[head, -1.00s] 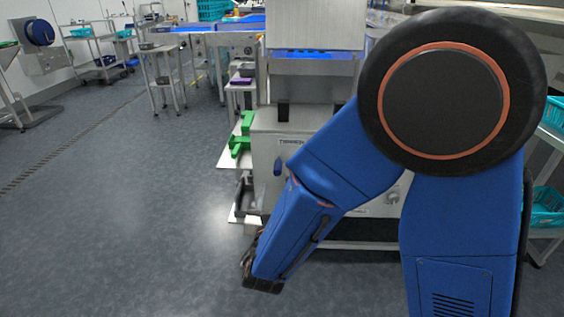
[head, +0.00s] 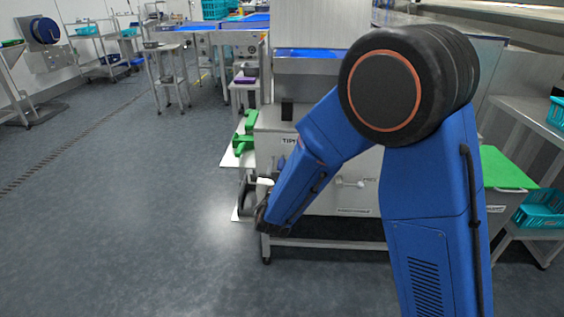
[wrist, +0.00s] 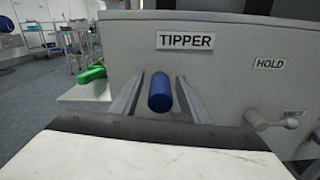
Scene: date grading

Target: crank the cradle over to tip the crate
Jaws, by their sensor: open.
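The tipper (head: 320,200) is a pale grey cabinet in front of me, with a TIPPER label (wrist: 185,41) in the wrist view. A blue handle grip (wrist: 160,92) stands out from its front below the label. It also shows in the head view (head: 281,163), beside my forearm. My gripper (wrist: 160,78) is open, one finger on each side of the blue grip in the picture. Whether the grip lies fully between the fingers in depth, or touches them, I cannot tell. In the head view my arm hides most of the gripper. I cannot make out the cradle or crate.
A silver lever (wrist: 270,121) under a HOLD label (wrist: 270,63) sits right of the grip. Green parts (head: 243,146) rest on a low shelf at the tipper's left. A green-topped cart (head: 505,170) and teal crates (head: 540,212) stand right.

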